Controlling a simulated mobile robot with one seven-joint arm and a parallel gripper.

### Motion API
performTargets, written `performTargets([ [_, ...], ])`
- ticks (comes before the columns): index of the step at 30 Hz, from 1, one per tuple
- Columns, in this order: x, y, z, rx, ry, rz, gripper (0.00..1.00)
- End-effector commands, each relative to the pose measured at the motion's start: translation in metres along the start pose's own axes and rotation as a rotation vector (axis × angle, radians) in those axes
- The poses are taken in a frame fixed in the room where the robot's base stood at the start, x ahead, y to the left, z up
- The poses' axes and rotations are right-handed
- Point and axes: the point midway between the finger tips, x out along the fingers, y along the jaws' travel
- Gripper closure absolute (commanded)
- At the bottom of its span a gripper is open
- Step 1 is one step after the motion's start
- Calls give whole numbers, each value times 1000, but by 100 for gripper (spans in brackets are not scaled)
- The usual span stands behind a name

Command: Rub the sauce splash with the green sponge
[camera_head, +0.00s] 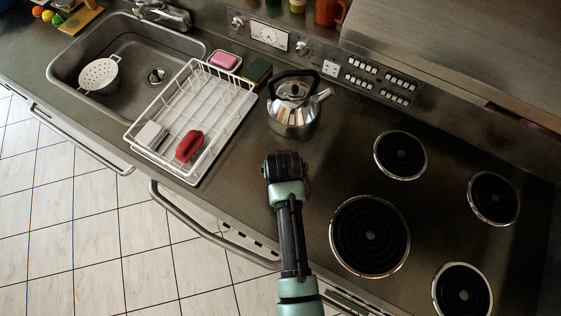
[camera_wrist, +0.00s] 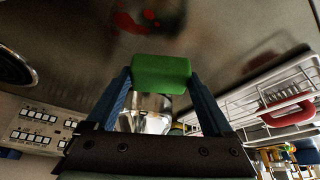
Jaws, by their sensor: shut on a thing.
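The green sponge (camera_wrist: 161,73) is a small block held between the two blue fingers of my gripper (camera_wrist: 160,77) in the wrist view. The red sauce splash (camera_wrist: 126,22) shows on the dark counter near the top of that view, apart from the sponge in the picture. A smaller red spot lies beside it. In the head view my gripper (camera_head: 285,163) is over the counter in front of the kettle. My arm hides the held sponge and the splash there. I cannot tell how high the sponge is above the counter.
A steel kettle (camera_head: 294,118) stands just behind my gripper. The coil burners (camera_head: 370,236) are to the right. A white dish rack (camera_head: 205,158) with a red item (camera_head: 189,146) is to the left, beside the sink (camera_head: 70,68). A green-and-yellow block (camera_head: 257,71) lies behind the rack.

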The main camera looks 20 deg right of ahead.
Motion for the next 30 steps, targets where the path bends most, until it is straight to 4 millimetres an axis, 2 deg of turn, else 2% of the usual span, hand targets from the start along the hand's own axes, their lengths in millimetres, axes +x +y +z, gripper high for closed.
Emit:
performTargets([
  [1,-8,0,-5,-1,0,0,59],
  [9,-26,-1,-17,-2,0,0,59],
  [30,-26,-2,-18,-2,0,0,59],
])
